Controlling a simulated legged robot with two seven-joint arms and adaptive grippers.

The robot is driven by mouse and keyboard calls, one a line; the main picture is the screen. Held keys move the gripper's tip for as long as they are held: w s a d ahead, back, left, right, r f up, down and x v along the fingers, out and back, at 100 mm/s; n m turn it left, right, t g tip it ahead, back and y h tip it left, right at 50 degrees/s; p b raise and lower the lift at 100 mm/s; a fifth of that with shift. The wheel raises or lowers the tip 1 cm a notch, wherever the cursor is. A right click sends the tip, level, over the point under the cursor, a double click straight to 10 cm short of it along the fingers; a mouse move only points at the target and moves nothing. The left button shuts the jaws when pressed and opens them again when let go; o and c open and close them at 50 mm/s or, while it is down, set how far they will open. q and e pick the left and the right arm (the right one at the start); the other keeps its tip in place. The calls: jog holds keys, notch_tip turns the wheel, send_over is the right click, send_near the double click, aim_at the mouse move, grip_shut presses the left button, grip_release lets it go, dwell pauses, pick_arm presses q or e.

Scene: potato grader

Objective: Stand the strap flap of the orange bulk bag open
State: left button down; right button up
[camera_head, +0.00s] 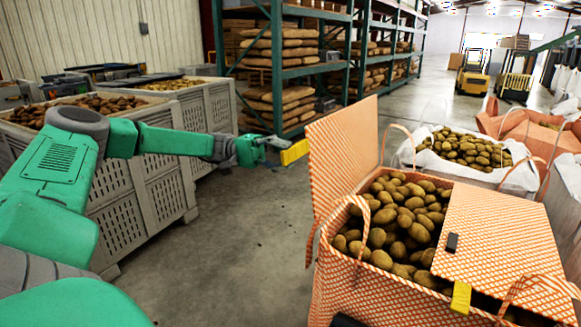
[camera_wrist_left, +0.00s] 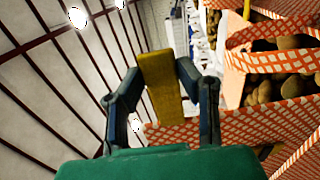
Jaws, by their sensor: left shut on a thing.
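The orange bulk bag (camera_head: 385,290), with a pale lattice pattern, stands at the right of the head view, full of potatoes (camera_head: 395,215). Its left flap (camera_head: 343,150) stands nearly upright. A yellow strap tab (camera_head: 294,152) sticks out from that flap's left edge. My left gripper (camera_head: 279,147) is shut on this tab; the wrist view shows the yellow strap (camera_wrist_left: 161,88) between its two fingers (camera_wrist_left: 158,76). The bag's right flap (camera_head: 495,235) lies over the potatoes, with a small black piece (camera_head: 451,243) and another yellow tab (camera_head: 460,298).
Grey slatted crates (camera_head: 150,175) of potatoes stand at the left. A green rack (camera_head: 280,75) with filled sacks stands behind. White bags of potatoes (camera_head: 465,150) stand behind the orange bag, forklifts (camera_head: 475,75) farther back. Concrete floor (camera_head: 240,240) is clear between crates and bag.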

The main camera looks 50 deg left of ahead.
pick_arm(q)
jog(key=shift+f, duration=0.3)
jog(key=shift+s, duration=0.1)
jog(key=c, duration=1.2)
grip_release()
jog(key=shift+o, duration=0.2)
jog(key=shift+a, duration=0.1)
jog(key=shift+a, duration=0.2)
jog(key=v, duration=1.1)
jog(key=shift+a+f, duration=0.2)
jog(key=shift+a, duration=0.1)
